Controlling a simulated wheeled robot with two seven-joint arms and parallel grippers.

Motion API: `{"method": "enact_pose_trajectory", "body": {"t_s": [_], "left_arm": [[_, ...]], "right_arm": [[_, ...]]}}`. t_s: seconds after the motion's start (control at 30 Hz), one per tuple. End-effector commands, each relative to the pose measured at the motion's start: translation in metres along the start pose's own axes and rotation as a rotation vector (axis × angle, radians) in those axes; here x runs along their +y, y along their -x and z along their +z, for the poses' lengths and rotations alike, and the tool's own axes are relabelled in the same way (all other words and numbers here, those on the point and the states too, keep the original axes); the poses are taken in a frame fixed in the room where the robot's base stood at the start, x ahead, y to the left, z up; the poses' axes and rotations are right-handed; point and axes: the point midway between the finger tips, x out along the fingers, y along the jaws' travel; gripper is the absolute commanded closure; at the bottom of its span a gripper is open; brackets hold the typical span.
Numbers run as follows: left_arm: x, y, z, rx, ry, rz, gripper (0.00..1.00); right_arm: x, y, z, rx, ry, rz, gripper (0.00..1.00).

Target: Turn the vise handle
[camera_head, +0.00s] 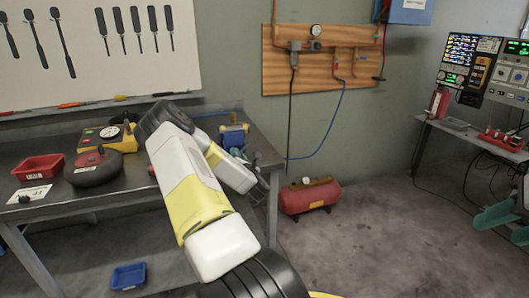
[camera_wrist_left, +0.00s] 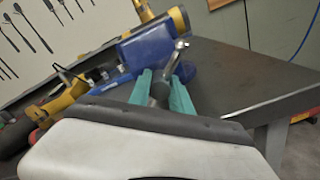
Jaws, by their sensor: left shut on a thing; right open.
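The blue vise (camera_head: 233,137) stands near the right end of the workbench, partly hidden by my left arm in the head view. In the left wrist view the vise (camera_wrist_left: 150,45) is large, with its metal handle (camera_wrist_left: 181,46) tilted up at the right. My left gripper (camera_wrist_left: 160,82) has its teal fingers on either side of the handle's lower part, shut on it; the exact contact is partly hidden. In the head view only a bit of this gripper (camera_head: 251,158) shows behind the arm. My right gripper (camera_head: 505,222) is open and empty at the right edge, away from the bench.
A yellow gauge device (camera_head: 108,136), a dark round device (camera_head: 93,167) and a red bin (camera_head: 38,167) sit on the workbench's left part. A red tank (camera_head: 309,197) lies on the floor right of the bench. Open floor separates it from the equipment table at right.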

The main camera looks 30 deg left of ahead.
Motion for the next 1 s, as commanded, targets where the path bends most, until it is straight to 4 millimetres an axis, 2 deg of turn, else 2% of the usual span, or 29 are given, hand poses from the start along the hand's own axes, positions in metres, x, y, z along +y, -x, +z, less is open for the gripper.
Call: {"method": "enact_pose_trajectory", "body": {"t_s": [0.27, 0.7, 1.0], "left_arm": [[-0.0007, 0.0003, 0.0009, -0.002, -0.101, -0.001, 1.0], [-0.0012, 0.0004, 0.0011, -0.003, -0.399, -0.001, 1.0], [-0.0014, 0.0005, 0.0003, -0.001, -0.515, -0.001, 1.0]], "right_arm": [[0.0, 0.0, 0.0, 0.0, 0.0, 0.0, 0.54], [0.0, 0.0, 0.0, 0.0, 0.0, 0.0, 0.54], [0.0, 0.0, 0.0, 0.0, 0.0, 0.0, 0.54]]}}
